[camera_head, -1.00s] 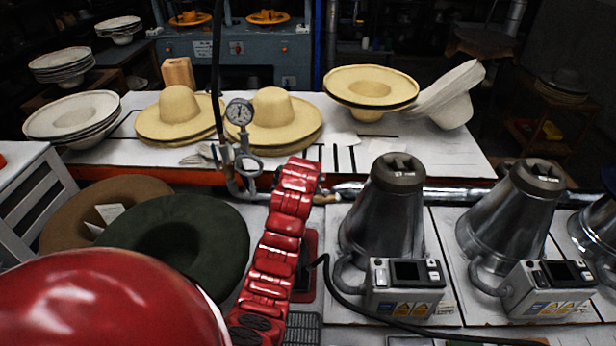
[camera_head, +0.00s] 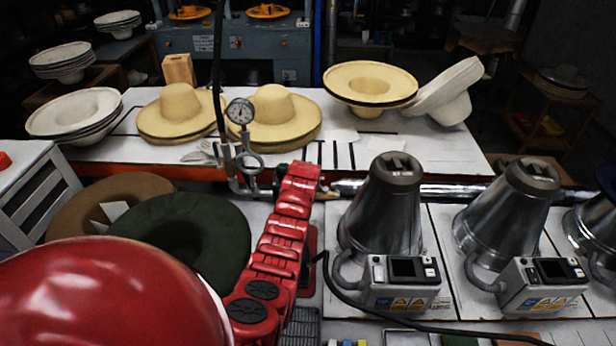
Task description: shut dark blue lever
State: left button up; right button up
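I cannot make out a dark blue lever clearly. A very dark, bluish shape (camera_head: 606,178) is cut off at the right edge, and I cannot tell what it is. Small blue and yellow pieces (camera_head: 346,343) just show at the bottom edge, mostly cut off. A large shiny red dome (camera_head: 105,295) fills the lower left. A red segmented part (camera_head: 284,230) with round black caps rises beside it. Neither gripper shows in the view.
Several metal cones (camera_head: 385,210) with control boxes stand at the right. A green hat (camera_head: 185,235) and a brown hat (camera_head: 118,190) lie behind the dome. A pressure gauge (camera_head: 240,111) stands on a pipe. Straw hats (camera_head: 272,118) rest on the white back table (camera_head: 440,150). A black cable crosses the front.

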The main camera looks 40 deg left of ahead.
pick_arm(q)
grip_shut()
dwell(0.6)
